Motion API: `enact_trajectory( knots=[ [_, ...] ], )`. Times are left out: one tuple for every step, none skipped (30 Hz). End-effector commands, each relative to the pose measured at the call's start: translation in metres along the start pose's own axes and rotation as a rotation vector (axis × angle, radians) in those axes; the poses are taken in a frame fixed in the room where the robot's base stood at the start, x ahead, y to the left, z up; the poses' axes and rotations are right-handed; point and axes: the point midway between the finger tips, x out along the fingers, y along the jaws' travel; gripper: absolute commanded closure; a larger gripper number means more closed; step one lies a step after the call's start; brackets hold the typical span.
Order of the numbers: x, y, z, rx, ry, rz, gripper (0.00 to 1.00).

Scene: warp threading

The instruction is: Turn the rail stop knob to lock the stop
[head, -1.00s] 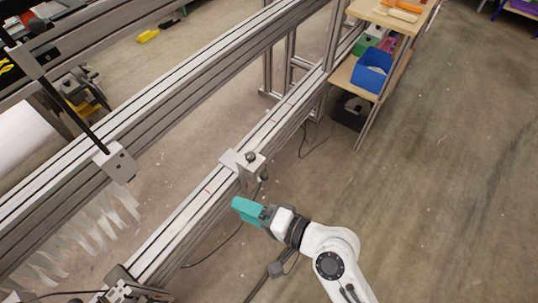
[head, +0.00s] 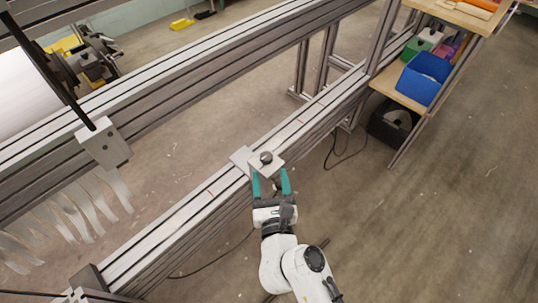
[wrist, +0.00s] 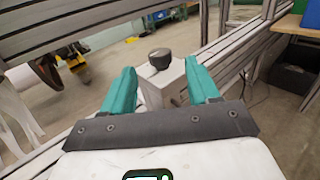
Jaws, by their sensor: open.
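The rail stop (head: 242,157) is a light metal block and plate on the lower aluminium rail. Its dark round knob (head: 266,157) stands on top of the block. The knob (wrist: 160,58) also shows in the wrist view, beyond and slightly above the fingertips. My gripper (head: 271,174) has two teal fingers spread apart, just in front of the block and short of the knob. In the wrist view, my gripper (wrist: 161,88) is open with the stop block (wrist: 163,84) showing between its fingers. I cannot tell whether the fingers touch the block.
The lower rail (head: 185,215) runs diagonally beneath the stop. A thicker upper beam (head: 180,90) lies behind it, with a bracket (head: 104,146) and pale hanging strips at left. A shelf with a blue bin (head: 424,78) stands at right. The floor at right is mostly clear.

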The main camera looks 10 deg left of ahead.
Motion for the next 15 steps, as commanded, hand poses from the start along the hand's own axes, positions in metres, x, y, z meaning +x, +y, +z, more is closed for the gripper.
enact_trajectory(
  knots=[
    [0.011,0.000,0.000,0.002,-0.001,0.000,0.40],
    [0.017,0.000,0.000,0.001,-0.002,0.000,0.40],
    [0.024,0.001,0.001,0.002,-0.002,0.000,0.40],
    [0.030,0.000,0.000,0.002,-0.002,0.000,0.40],
    [0.035,0.000,0.000,0.000,-0.002,-0.001,0.40],
    [0.042,0.000,0.000,0.001,-0.002,0.000,0.40],
    [0.046,0.000,0.000,0.000,-0.002,0.000,0.40],
    [0.051,0.000,0.000,0.000,-0.002,0.000,0.40],
    [0.056,0.000,0.000,0.001,-0.001,-0.001,0.40],
    [0.060,0.000,0.000,0.000,-0.001,-0.001,0.40],
    [0.063,0.000,0.000,-0.001,-0.001,0.000,0.40],
    [0.067,0.000,0.000,-0.001,-0.002,0.000,0.40],
    [0.069,0.000,0.000,-0.001,-0.001,0.001,0.40],
    [0.071,0.000,0.000,-0.001,-0.001,0.001,0.40],
    [0.073,0.000,0.000,-0.001,-0.001,0.001,0.40]
  ],
)
